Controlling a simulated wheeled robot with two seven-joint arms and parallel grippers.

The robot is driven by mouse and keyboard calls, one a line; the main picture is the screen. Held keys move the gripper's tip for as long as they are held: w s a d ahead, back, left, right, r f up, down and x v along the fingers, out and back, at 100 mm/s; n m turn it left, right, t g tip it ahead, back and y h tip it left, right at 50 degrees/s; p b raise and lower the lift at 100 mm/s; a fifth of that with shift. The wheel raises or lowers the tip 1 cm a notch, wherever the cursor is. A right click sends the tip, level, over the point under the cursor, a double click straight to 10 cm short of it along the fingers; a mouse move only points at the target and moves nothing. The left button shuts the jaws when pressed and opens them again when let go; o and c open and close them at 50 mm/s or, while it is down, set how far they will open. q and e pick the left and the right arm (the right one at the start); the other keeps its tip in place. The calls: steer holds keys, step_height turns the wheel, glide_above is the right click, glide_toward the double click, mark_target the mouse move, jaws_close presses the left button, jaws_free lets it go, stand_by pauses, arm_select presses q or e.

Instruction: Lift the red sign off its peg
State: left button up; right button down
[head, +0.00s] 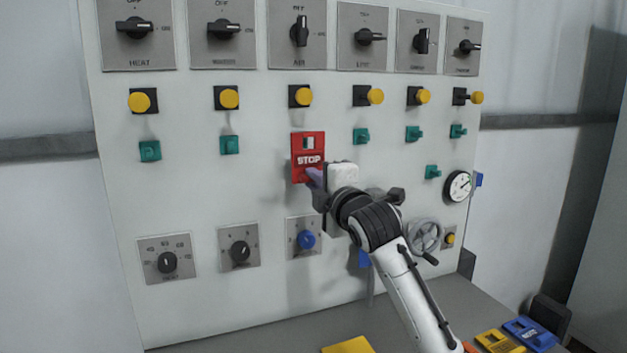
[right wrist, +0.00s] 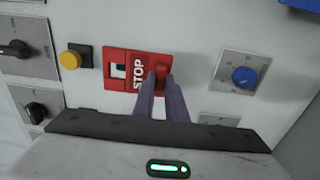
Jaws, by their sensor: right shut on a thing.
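The red sign (head: 308,150), marked STOP, is upright against the white panel, in the row of teal pegs. It also shows in the right wrist view (right wrist: 122,69), turned on its side. My right gripper (head: 314,180) is at the sign's lower part, shut on it. In the right wrist view the purple fingers (right wrist: 160,82) close on a red part at the sign's lower end. The peg behind the sign is hidden, so I cannot tell if the sign still rests on it. My left gripper is in neither view.
Teal pegs, such as this one (head: 229,145), stick out beside the sign, with yellow buttons (head: 299,96) above. A blue knob (head: 306,240) is below. A gauge (head: 457,186) and handwheel (head: 425,236) are at the right. Yellow and blue signs (head: 530,333) lie on the grey table.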

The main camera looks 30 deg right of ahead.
steer(key=v, duration=0.8)
stand_by(0.6)
